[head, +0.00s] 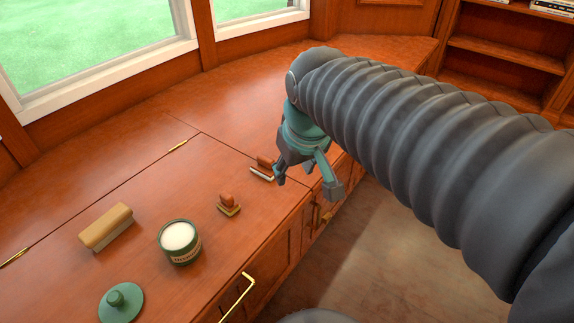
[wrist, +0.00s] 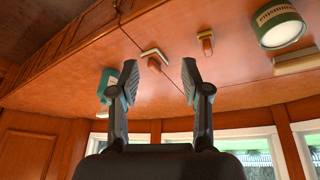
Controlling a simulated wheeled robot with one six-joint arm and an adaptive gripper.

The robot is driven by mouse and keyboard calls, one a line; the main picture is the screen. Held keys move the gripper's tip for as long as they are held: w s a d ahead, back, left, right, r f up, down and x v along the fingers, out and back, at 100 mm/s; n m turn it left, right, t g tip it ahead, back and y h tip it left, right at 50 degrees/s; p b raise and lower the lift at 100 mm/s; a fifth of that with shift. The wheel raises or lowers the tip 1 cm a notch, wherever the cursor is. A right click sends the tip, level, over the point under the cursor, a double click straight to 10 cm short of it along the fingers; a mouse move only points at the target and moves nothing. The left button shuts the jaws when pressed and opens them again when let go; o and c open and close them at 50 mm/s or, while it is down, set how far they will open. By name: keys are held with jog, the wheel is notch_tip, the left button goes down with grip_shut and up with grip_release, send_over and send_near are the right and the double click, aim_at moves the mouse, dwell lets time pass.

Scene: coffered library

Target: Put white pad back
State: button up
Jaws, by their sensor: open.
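A dark green tin (head: 180,243) with a pale label stands open on the wooden counter. A round white surface (head: 178,236) fills its mouth; I cannot tell if it is a pad or other contents. The tin also shows at the upper right of the wrist view (wrist: 281,25). No separate white pad is visible. A green knobbed lid (head: 121,302) lies on the counter in front of the tin. My gripper (head: 307,183) is open and empty, near the counter's front edge, right of the tin and apart from it. It also shows in the wrist view (wrist: 160,78).
A wooden block brush (head: 106,227) lies left of the tin. A small wood-handled brass tool (head: 228,206) and a pale-bladed tool (head: 262,174) lie between tin and gripper. A teal object (wrist: 107,85) shows in the wrist view. Brass handles (head: 237,297) protrude at the front.

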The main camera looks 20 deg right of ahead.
jog(key=s+f+m+t, duration=0.1)
jog(key=s+f, duration=0.2)
jog(key=s, duration=0.4)
jog(key=shift+d+m, duration=0.15)
jog(key=shift+m, duration=0.25)
